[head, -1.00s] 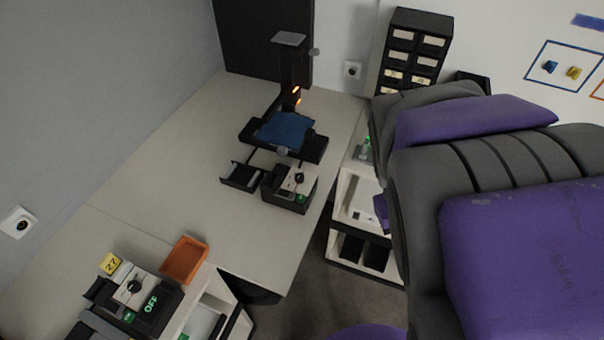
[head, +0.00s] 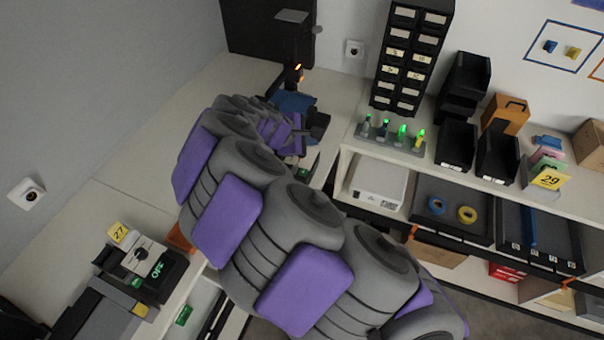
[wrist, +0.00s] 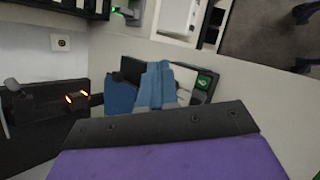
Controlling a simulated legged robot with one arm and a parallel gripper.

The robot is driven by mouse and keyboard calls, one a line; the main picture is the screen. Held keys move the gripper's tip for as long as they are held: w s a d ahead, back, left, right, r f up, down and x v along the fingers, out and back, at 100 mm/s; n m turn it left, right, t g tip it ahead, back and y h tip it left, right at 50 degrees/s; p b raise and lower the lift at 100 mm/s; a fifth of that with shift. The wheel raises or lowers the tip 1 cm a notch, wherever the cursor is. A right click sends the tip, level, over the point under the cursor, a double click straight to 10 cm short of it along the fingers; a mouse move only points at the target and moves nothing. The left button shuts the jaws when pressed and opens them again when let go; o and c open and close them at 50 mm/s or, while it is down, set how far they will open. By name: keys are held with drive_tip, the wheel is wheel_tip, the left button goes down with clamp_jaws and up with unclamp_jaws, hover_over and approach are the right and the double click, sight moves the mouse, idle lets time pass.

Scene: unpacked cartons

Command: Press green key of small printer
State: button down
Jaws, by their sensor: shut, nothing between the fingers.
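The small printer (head: 294,103) stands at the far end of the desk, with a blue bed and orange lights. My arm covers most of its front in the head view. The bed also shows in the wrist view (wrist: 119,98). The green key (wrist: 204,79) sits on a dark box with a pale top, right of my gripper in the wrist view; a bit of that green shows beside my arm in the head view. My gripper (wrist: 157,68) is shut and empty, with its blue-grey fingers in front of the box. I cannot tell whether it touches anything.
A second knobbed device (head: 150,268) with a green OFF display stands at the lower left, beside an orange tray (head: 178,238). A shelf (head: 355,145) with green-lit items, black bins and a white box stands on the right.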

drive_tip(key=shift+w+a+f+n+t, duration=0.15)
drive_tip(key=shift+a+f+n, duration=0.2)
drive_tip(key=shift+a, duration=0.25)
drive_tip(key=shift+s+a+f+n+t, duration=0.15)
drive_tip(key=shift+a+f+n, duration=0.1)
drive_tip(key=shift+a+f, duration=0.25)
drive_tip(key=shift+w+r, duration=0.1)
drive_tip(key=b, duration=0.6)
hover_over(301, 173)
wheel_tip(301, 173, down, 7)
drive_tip(key=shift+r, duration=0.15)
drive_tip(key=shift+f, duration=1.05)
drive_tip(key=shift+f, duration=0.15)
drive_tip(key=shift+f+p, duration=0.2)
drive_tip(key=shift+p, duration=0.1)
